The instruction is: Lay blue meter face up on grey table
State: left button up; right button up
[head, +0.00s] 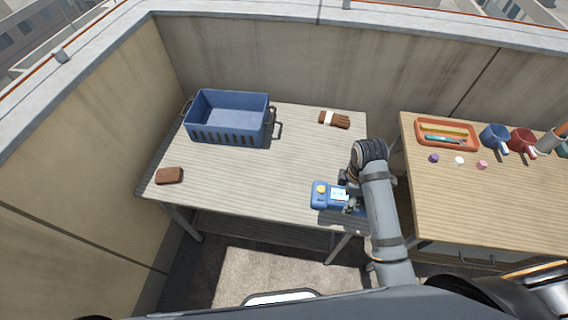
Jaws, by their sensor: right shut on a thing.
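The blue meter (321,194) is at the front right edge of the grey table (235,183) in the head view. Its yellow dial and pale screen face up toward the camera. My right gripper (351,201) is shut on the meter's right end. The arm hides part of the gripper and the table's right corner. I cannot tell whether the meter touches the tabletop or is held just above it. My left gripper is not in view.
A blue crate (228,124) stands at the table's back left. A brown wallet-like block (169,175) lies front left, and a brown glove (335,119) back right. The table's middle is clear. A wooden table (480,205) at right holds an orange tray (447,147) and mugs (494,137).

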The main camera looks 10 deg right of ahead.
jog(key=w+a+f, duration=0.1)
jog(key=w, duration=0.1)
jog(key=w+a+f, duration=0.1)
jog(key=w+a, duration=0.1)
jog(key=w+a+f+p, duration=0.1)
jog(key=w+a, duration=0.1)
jog(key=shift+w+f, duration=0.15)
jog(key=shift+w, duration=0.15)
send_over(309, 192)
jog(key=f, duration=0.5)
jog(key=shift+s+d+f+b, duration=0.15)
jog(key=shift+d+f+b, duration=0.1)
jog(key=shift+f+b, duration=0.1)
jog(key=shift+w+a+f, duration=0.25)
jog(key=shift+f, duration=1.75)
jog(key=shift+f, duration=0.15)
jog(key=o, duration=1.6)
jog(key=shift+c, duration=0.2)
